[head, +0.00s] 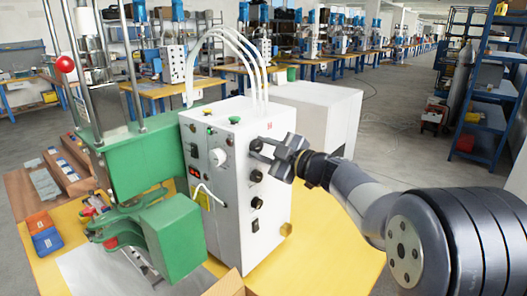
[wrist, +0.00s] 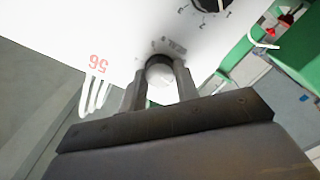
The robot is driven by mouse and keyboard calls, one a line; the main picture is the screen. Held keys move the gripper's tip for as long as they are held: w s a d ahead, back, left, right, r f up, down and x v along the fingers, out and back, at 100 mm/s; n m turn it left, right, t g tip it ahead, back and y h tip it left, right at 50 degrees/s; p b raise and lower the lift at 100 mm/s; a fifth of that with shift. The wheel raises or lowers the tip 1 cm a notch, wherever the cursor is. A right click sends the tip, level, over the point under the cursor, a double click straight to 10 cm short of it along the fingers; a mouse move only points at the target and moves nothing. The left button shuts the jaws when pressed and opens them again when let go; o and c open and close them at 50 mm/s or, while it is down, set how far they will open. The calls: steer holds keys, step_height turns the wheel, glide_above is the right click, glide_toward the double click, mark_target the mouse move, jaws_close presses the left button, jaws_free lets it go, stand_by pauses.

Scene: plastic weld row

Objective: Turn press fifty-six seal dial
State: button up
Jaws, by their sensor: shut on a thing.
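The white control box (head: 238,165) of the press stands on the yellow table, with a column of dark dials on its right-hand face. My gripper (head: 264,152) is at the top dial (head: 256,144) of that column. In the wrist view my gripper (wrist: 160,75) has its two dark fingers on either side of a round dial (wrist: 160,72), shut on it. Small printed marks sit beside the dial. A red number 56 (wrist: 98,64) shows upside down on the white panel. The dial's pointer and label are too small or hidden to read.
The green press (head: 135,165) stands left of the box. Lower dials (head: 256,176) sit below my gripper on the same face. White hoses (head: 245,55) rise from the box top. A white cabinet (head: 318,110) stands behind. Blue shelving (head: 490,90) is at right; the floor between is mostly clear.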

stand_by(0.4)
steer(key=o, duration=1)
steer(key=shift+c, duration=0.2)
steer(key=b+v, duration=0.1)
steer(key=v, duration=1)
steer(key=shift+a, duration=0.1)
steer(key=p+x, duration=0.1)
steer(key=x, duration=0.9)
steer(key=shift+w+a, duration=0.3)
